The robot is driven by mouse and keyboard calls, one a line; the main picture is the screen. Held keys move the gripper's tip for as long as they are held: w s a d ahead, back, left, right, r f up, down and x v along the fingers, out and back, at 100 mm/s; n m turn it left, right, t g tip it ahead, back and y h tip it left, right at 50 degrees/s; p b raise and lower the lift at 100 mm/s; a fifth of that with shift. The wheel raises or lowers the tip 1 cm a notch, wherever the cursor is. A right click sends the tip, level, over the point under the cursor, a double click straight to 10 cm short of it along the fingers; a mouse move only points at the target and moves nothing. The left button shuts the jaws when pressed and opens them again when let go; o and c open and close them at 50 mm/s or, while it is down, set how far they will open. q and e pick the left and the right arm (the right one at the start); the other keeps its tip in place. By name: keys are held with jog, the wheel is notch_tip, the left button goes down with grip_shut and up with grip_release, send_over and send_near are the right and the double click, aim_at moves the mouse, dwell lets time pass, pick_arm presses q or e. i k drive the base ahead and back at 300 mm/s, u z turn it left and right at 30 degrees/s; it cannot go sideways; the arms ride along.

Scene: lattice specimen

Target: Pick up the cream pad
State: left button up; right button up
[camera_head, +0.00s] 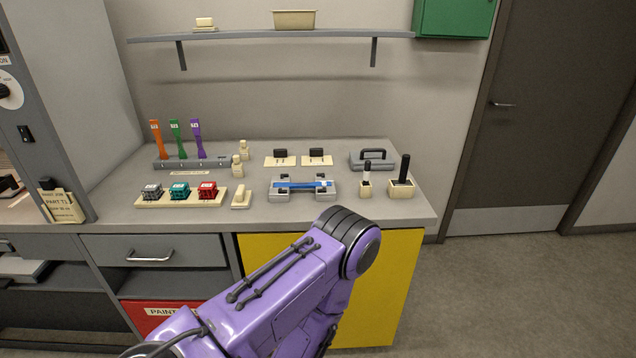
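Several cream pieces are in view, and I cannot tell for certain which is the pad. A small cream block with a raised grip (241,199) lies on the grey bench (340,212) near its front edge, right of the cream rack of cubes. Two flat cream plates, a left one (270,162) and a right one (327,162), lie at the back, each with a black block on it. A cream card with writing (63,207) hangs at the cabinet's edge on the left. Neither gripper is in view; a purple link of my arm crosses the lower middle, before the bench front.
The rack (150,203) holds grey, teal and red cubes. Behind it, orange, green and purple tools (175,140) stand in a grey holder.

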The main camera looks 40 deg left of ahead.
aim_at(241, 200)
jog(key=z, duration=0.2)
jog(key=i, duration=1)
jog(key=u, duration=1.55)
